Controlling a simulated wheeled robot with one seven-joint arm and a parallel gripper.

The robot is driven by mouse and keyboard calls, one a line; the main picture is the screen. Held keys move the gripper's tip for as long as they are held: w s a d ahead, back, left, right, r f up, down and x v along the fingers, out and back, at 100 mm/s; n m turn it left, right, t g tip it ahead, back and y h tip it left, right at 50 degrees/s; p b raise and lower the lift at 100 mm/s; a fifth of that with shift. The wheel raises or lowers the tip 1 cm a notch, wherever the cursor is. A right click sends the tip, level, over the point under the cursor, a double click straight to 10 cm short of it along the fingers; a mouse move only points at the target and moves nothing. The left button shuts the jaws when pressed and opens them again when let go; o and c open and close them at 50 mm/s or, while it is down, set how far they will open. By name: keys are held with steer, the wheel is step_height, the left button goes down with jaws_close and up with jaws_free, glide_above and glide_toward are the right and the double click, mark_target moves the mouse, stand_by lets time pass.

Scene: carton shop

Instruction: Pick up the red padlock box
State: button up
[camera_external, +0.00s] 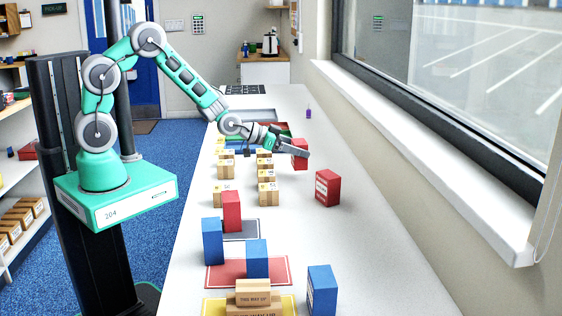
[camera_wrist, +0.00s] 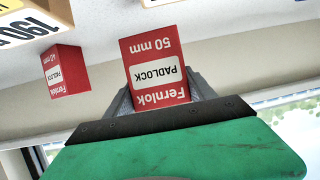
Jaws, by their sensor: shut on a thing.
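A red padlock box (camera_wrist: 152,60) labelled Fernlok 50 mm sits between the two fingers of my gripper (camera_wrist: 160,98) in the wrist view. My gripper is shut on it. In the external view my gripper (camera_external: 298,150) reaches over the long white table, with the red box (camera_external: 300,160) at its fingers. I cannot tell whether the box touches the table. A second red padlock box (camera_wrist: 64,72), labelled 40 mm, appears to the left in the wrist view. Another red box (camera_external: 328,188) stands nearer the camera, to the right, in the external view.
Several brown cartons (camera_external: 265,175) stand left of my gripper. Blue boxes (camera_external: 321,290), a red box (camera_external: 232,212) and coloured mats (camera_external: 280,276) occupy the near table (camera_external: 375,270). A window sill (camera_external: 420,140) runs along the right. The right side of the table is mostly clear.

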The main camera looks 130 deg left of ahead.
steer(key=w+r+b+v, duration=0.2)
steer(key=r+v, duration=0.1)
steer(key=v, duration=1.3)
steer(key=w+d+f+m+t+h+b, duration=0.2)
steer(key=w+d+m+h+b, duration=0.3)
steer(key=w+d, duration=0.95)
steer(key=w+d+f+m+t+h+b, duration=0.3)
steer(key=w+d+b, duration=0.4)
steer(key=w+d, duration=0.75)
steer(key=s+a+r+n+g+y, duration=0.2)
steer(key=s+a+r+n+y, duration=0.15)
steer(key=a, duration=0.45)
steer(key=s+a+r+n+g+y, duration=0.2)
steer(key=s+a+n+y, duration=0.15)
steer(key=a, duration=0.35)
steer(key=w+a+f, duration=0.2)
steer(key=w+f, duration=0.2)
steer(key=w+a+f, duration=0.2)
steer(key=w+f, duration=0.2)
steer(key=w+a+f, duration=0.3)
steer(key=w+f, duration=0.2)
steer(key=shift+f, duration=0.1)
steer(key=shift+s, duration=0.1)
